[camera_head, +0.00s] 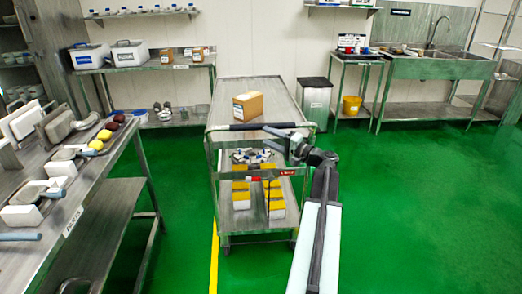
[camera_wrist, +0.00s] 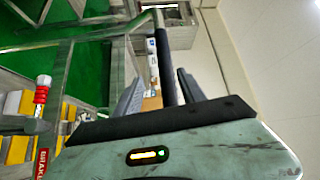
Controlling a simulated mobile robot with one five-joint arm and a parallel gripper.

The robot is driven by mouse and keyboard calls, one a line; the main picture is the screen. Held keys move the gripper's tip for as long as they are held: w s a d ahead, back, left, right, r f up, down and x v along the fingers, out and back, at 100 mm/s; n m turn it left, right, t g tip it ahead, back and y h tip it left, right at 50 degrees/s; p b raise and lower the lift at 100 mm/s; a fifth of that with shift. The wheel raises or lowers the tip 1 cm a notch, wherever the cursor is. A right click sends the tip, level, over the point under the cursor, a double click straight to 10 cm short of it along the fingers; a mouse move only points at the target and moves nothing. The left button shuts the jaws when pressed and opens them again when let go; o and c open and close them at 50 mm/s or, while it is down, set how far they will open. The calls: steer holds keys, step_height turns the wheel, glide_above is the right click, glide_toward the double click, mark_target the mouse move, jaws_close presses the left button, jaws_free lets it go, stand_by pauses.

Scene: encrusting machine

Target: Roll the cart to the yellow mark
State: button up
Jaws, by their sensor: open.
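The metal cart (camera_head: 272,98) stands in the middle of the head view, its black handle bar (camera_head: 255,126) facing me. My gripper (camera_head: 287,142) is at the right end of this bar. In the wrist view the jaws of my gripper (camera_wrist: 158,88) are apart, with the black handle bar (camera_wrist: 162,55) running between them from that view. Whether either finger touches the bar I cannot tell. A yellow line (camera_head: 214,255) lies on the green floor at the cart's front left; part of it is hidden behind the cart.
A cardboard box (camera_head: 248,106) sits on the cart's top, with several white-and-yellow boxes (camera_head: 241,195) on its lower shelf. A steel table (camera_head: 95,195) stands close on the left. A bin (camera_head: 317,103) and a sink (camera_head: 440,67) are behind. The right floor is clear.

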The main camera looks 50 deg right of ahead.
steer(key=shift+m+t+h, duration=0.4)
steer(key=w, duration=0.2)
steer(key=w+d+r+p, duration=0.1)
steer(key=w, duration=0.1)
steer(key=w+d, duration=0.1)
steer(key=shift+w+r, duration=0.35)
steer(key=shift+w, duration=0.05)
jaws_close()
steer(key=shift+a, duration=0.1)
stand_by(0.8)
